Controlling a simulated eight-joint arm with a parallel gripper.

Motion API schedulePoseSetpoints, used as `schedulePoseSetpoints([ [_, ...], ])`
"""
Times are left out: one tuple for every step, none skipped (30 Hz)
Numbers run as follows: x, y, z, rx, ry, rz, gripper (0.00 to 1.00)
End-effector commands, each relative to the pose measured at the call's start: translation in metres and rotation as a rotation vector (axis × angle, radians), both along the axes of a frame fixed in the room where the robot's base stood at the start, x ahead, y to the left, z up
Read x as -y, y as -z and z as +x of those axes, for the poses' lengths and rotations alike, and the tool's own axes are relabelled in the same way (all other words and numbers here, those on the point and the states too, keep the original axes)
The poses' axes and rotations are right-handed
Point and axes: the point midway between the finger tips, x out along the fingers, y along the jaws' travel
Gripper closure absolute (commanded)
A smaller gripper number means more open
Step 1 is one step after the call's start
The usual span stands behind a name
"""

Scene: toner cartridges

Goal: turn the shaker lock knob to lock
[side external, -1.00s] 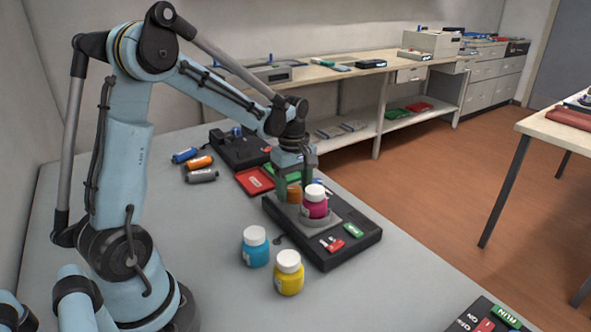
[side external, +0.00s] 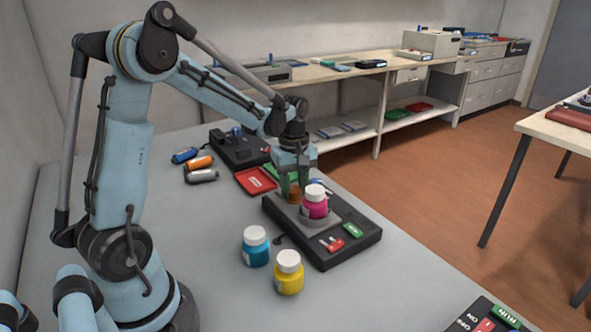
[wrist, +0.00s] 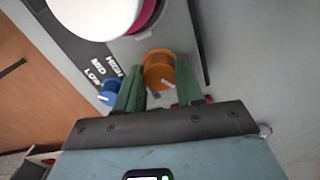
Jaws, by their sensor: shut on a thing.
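The orange knob (wrist: 158,70) sits on the grey top of the shaker (wrist: 185,25), with small white marks beside it. In the side view the knob (side external: 294,195) is partly covered by my gripper (side external: 293,184). In the wrist view the green fingers of my gripper (wrist: 160,88) stand on either side of the knob, shut on it. A magenta bottle with a white cap (side external: 315,203) stands in the shaker's round holder, right beside the knob.
A blue knob (wrist: 110,92) with LOW, MID and HIGH labels is close to one finger. Blue (side external: 255,247) and yellow (side external: 288,273) bottles stand in front of the shaker. A red tray (side external: 256,180) and several small cylinders (side external: 200,163) lie behind.

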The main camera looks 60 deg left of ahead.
Motion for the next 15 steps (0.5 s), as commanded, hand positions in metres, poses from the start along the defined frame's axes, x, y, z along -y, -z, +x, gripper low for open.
schedulePoseSetpoints([
  [-0.0001,-0.0003,-0.0001,-0.001,0.038,0.000,0.93],
  [-0.0001,-0.0003,-0.0001,-0.001,0.064,0.000,0.93],
  [-0.0001,-0.0003,-0.0001,-0.001,0.101,0.000,0.93],
  [-0.0001,-0.0003,-0.0001,-0.001,0.129,0.000,0.93],
  [-0.0001,-0.0003,-0.0001,-0.001,0.158,0.000,0.93],
  [-0.0001,-0.0003,-0.0001,-0.001,0.196,0.000,0.93],
  [-0.0001,-0.0003,-0.0001,-0.001,0.225,0.000,0.93],
  [-0.0001,-0.0003,-0.0001,-0.001,0.253,0.000,0.93],
  [-0.0001,-0.0003,-0.0001,-0.001,0.291,0.000,0.93],
  [-0.0001,-0.0003,0.0000,-0.001,0.320,0.000,0.93],
  [-0.0001,-0.0003,0.0000,-0.001,0.348,0.000,0.93],
  [-0.0001,-0.0003,0.0000,-0.001,0.386,0.000,0.93],
  [-0.0001,-0.0003,0.0000,-0.001,0.415,0.000,0.93],
  [-0.0001,-0.0003,0.0000,-0.001,0.443,0.000,0.93],
  [-0.0001,-0.0003,0.0000,-0.001,0.481,0.000,0.93],
])
